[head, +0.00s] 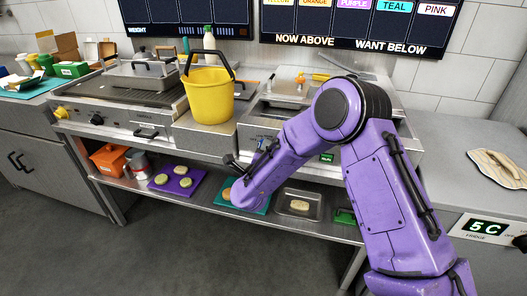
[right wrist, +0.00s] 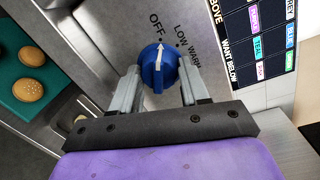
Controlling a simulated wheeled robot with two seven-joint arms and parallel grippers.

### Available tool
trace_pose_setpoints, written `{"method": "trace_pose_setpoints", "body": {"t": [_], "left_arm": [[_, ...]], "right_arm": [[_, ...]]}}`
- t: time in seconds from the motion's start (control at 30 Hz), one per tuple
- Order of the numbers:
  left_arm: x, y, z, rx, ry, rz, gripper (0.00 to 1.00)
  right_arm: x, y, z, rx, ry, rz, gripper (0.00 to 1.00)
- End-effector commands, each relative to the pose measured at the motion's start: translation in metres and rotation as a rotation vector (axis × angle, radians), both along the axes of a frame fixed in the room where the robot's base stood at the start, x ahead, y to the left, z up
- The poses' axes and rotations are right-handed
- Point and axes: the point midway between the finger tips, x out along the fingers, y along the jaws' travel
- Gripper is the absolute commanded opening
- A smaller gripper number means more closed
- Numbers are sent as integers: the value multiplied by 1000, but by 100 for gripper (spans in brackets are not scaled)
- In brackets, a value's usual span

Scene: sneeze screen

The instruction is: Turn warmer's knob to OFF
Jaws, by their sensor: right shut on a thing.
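The warmer's blue knob (right wrist: 160,68) shows in the right wrist view on a grey metal panel marked OFF, LOW and WARM. Its white pointer is up at about the OFF mark, left of LOW. My right gripper (right wrist: 159,80) has one finger on each side of the knob and is shut on it. In the head view, the warmer (head: 260,128) stands right of the yellow bucket. My left gripper is not in view.
A yellow bucket (head: 209,98) stands on the counter just left of my right gripper. A griddle (head: 140,88) is further left. The floor in front is clear.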

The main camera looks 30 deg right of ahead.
Motion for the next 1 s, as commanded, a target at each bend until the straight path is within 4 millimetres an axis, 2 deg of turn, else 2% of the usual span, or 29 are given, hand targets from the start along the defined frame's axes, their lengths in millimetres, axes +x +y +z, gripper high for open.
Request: {"method": "trace_pose_setpoints", "body": {"t": [0.53, 0.57, 0.63, 0.9, 1.0], "left_arm": [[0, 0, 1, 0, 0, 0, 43], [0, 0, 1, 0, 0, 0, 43], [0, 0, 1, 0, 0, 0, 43], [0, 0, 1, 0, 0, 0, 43], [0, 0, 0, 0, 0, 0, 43]], "right_arm": [[0, 1, -1, -21, 27, 2, 15], [0, 1, -1, -21, 27, 2, 48], [0, 1, -1, -20, 26, 2, 70], [0, 0, 0, -20, 24, 1, 70], [-5, 6, 0, -21, 25, 3, 70]]}}
